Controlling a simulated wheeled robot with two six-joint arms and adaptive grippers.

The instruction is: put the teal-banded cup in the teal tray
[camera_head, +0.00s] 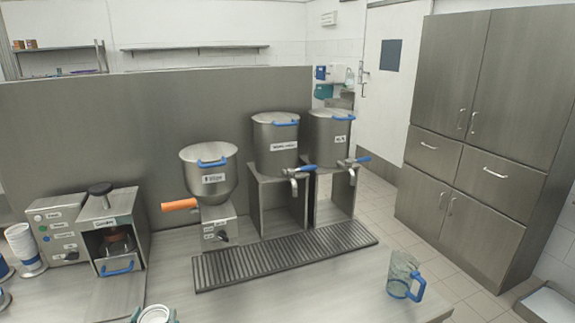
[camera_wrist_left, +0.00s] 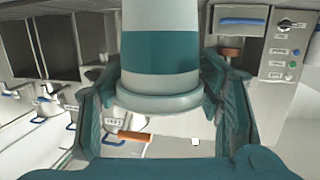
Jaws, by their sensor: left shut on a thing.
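The teal-banded cup (camera_wrist_left: 160,52) is white with a broad teal band and fills the upper middle of the left wrist view. My left gripper (camera_wrist_left: 160,105) is shut on it, with a teal finger on each side. In the head view the cup's pale rim (camera_head: 154,314) shows at the bottom edge, between the fingertips of my left gripper (camera_head: 153,318). The rest of the cup is cut off there. I do not see the teal tray in either view. My right gripper is not in view.
A coffee machine (camera_head: 110,235) and stacked white cups (camera_head: 24,245) stand at the left. A hopper with an orange handle (camera_head: 180,205), two steel urns (camera_head: 276,150) and a drip grate (camera_head: 285,258) are behind. A clear jug (camera_head: 402,270) stands at the right. The front counter is clear.

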